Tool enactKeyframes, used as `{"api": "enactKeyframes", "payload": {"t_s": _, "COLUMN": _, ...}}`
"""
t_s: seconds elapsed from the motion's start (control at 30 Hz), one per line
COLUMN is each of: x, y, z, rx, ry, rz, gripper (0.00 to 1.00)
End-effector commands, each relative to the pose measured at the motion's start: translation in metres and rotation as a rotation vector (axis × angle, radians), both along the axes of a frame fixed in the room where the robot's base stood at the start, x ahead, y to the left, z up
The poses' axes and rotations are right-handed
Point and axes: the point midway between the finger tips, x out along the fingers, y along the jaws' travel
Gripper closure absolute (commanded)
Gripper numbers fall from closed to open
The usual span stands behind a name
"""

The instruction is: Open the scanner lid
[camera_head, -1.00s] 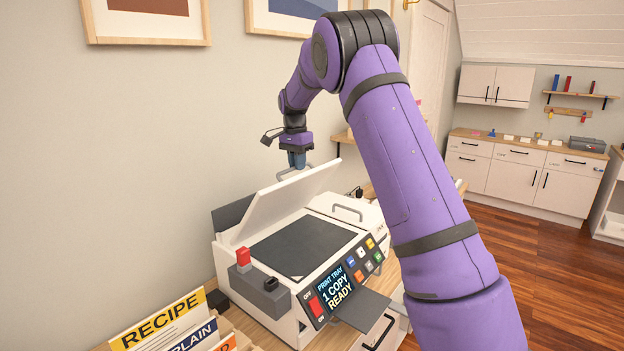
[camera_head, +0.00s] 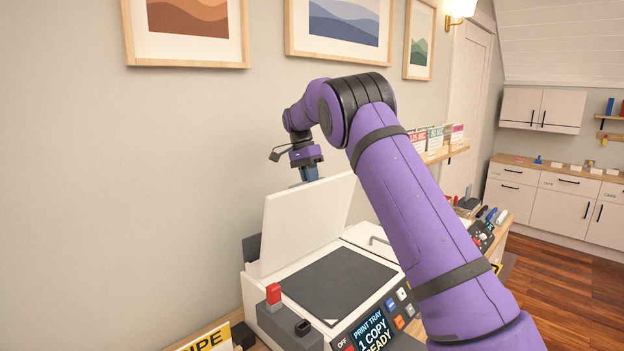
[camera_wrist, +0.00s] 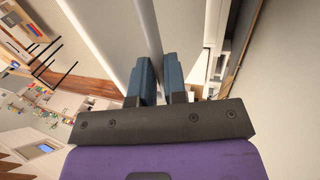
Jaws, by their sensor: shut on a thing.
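The scanner (camera_head: 300,275) is a white machine on a wooden surface in the head view. Its white lid (camera_head: 305,225) stands steeply raised at the back, well clear of the dark scanning bed (camera_head: 338,285). My gripper (camera_head: 308,178) is at the lid's upper edge, with its fingertips partly hidden behind the lid. In the wrist view, the two blue fingers of my gripper (camera_wrist: 159,75) are shut on a slim grey bar (camera_wrist: 147,35), which appears to be the lid handle.
A red button (camera_head: 273,292) stands on the scanner's front left corner, and the lit control panel (camera_head: 370,328) is at its front. Framed pictures (camera_head: 337,28) hang on the wall behind. A small shelf (camera_head: 440,153) is behind my arm.

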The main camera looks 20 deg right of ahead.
Motion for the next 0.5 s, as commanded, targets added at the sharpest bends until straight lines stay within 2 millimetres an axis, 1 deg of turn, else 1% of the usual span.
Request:
{"api": "enactKeyframes", "payload": {"t_s": 0.03, "x": 0.0000, "y": 0.0038, "z": -0.0081, "rx": 0.006, "ry": 0.012, "rz": 0.005, "gripper": 1.00}}
{"api": "enactKeyframes", "payload": {"t_s": 0.17, "x": -0.0001, "y": 0.0037, "z": -0.0083, "rx": 0.006, "ry": 0.012, "rz": 0.005, "gripper": 1.00}}
{"api": "enactKeyframes", "payload": {"t_s": 0.2, "x": 0.0000, "y": 0.0036, "z": -0.0083, "rx": 0.006, "ry": 0.012, "rz": 0.005, "gripper": 0.83}}
{"api": "enactKeyframes", "payload": {"t_s": 0.3, "x": -0.0001, "y": 0.0029, "z": -0.0073, "rx": 0.006, "ry": 0.011, "rz": 0.004, "gripper": 0.62}}
{"api": "enactKeyframes", "payload": {"t_s": 0.5, "x": -0.0001, "y": 0.0012, "z": -0.0042, "rx": 0.003, "ry": 0.006, "rz": 0.002, "gripper": 0.62}}
